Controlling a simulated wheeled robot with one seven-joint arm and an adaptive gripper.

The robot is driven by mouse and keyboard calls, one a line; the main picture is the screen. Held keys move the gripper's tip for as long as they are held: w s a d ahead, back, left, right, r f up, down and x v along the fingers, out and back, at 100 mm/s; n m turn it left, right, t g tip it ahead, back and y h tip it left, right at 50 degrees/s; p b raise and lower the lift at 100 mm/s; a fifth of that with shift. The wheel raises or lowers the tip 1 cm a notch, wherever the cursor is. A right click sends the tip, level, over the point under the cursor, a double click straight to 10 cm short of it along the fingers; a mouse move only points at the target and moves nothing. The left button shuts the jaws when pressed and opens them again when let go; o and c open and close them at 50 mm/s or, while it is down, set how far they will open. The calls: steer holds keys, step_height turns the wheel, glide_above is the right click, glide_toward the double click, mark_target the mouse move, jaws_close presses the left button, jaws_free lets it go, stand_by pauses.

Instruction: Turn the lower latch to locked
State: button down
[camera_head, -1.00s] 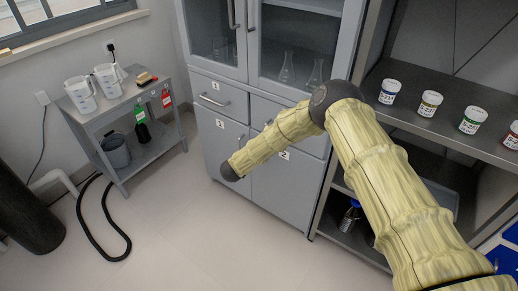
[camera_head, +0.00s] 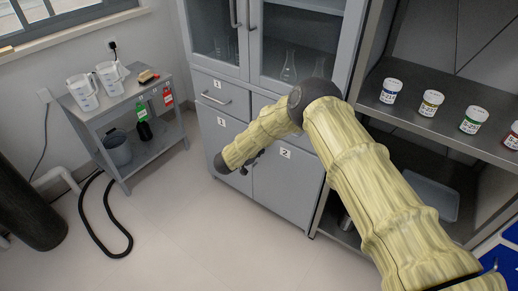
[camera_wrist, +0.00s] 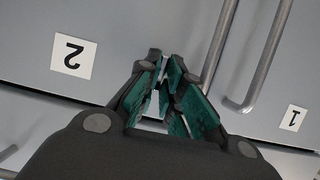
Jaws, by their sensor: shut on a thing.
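The lower latch (camera_wrist: 154,104) shows only as a small pale grey piece between the teal finger pads. The fingers hide most of it, so I cannot read its turned position. My gripper (camera_wrist: 172,82) is shut on it, in front of the grey lower cabinet doors. In the head view my gripper (camera_head: 253,160) is a small dark shape mostly hidden behind my yellow-sleeved arm, in front of the lower door marked 2 (camera_head: 285,186).
Two bar handles (camera_wrist: 262,62) stand close beside the fingers in the wrist view. An open shelf (camera_head: 455,114) with several jars is to the right. A small side table (camera_head: 122,101) with jugs stands to the left.

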steer(key=shift+a+f, duration=0.1)
steer(key=shift+a, duration=0.05)
steer(key=c, duration=1.6)
jaws_free()
steer(key=shift+o, duration=0.2)
steer(key=v, duration=1.2)
